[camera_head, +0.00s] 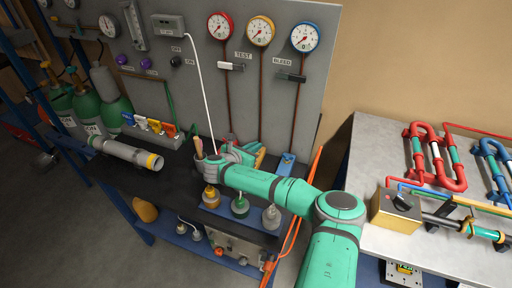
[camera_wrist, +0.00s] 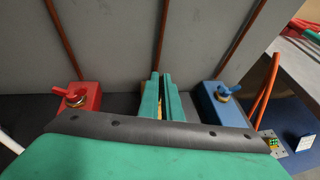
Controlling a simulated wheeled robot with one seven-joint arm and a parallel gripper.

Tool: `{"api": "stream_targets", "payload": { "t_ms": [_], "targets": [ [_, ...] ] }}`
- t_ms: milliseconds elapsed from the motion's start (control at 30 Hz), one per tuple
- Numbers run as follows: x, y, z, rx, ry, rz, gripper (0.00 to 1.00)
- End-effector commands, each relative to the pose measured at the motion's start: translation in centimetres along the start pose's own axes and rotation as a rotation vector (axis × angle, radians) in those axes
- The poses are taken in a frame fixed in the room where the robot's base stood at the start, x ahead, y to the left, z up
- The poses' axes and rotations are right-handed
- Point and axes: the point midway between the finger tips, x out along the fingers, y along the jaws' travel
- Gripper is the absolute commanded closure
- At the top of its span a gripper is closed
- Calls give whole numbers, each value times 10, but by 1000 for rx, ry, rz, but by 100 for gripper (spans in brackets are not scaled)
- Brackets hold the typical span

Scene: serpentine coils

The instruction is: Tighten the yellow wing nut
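My gripper (camera_wrist: 163,78) is at the middle of the row of blocks below the panel. Its two green fingers lie close together with a narrow gap, and a little yellow (camera_wrist: 160,112) shows between them. In the head view, part of a yellow block (camera_head: 260,158) shows just right of my gripper (camera_head: 238,152). The yellow wing nut itself is hidden by my fingers and hand. I cannot tell whether the fingers touch or hold it.
A red block with a red wing nut (camera_wrist: 76,98) stands left of my gripper, and a blue block with a blue wing nut (camera_wrist: 224,92) stands right. The grey panel (camera_head: 270,85) with pipes rises behind. Small bottles (camera_head: 240,205) stand in front, below my arm.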

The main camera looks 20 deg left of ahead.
Motion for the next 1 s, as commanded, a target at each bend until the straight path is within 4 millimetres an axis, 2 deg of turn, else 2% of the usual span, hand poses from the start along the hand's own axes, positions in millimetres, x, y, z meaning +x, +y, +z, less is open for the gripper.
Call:
{"api": "stream_targets", "payload": {
  "t_ms": [200,500,1000],
  "targets": [
    [0,3,3,75,-6,-173,100],
    [1,3,6,145,-10,-340,100],
    [2,2,8,177,-13,-415,100]
  ]
}}
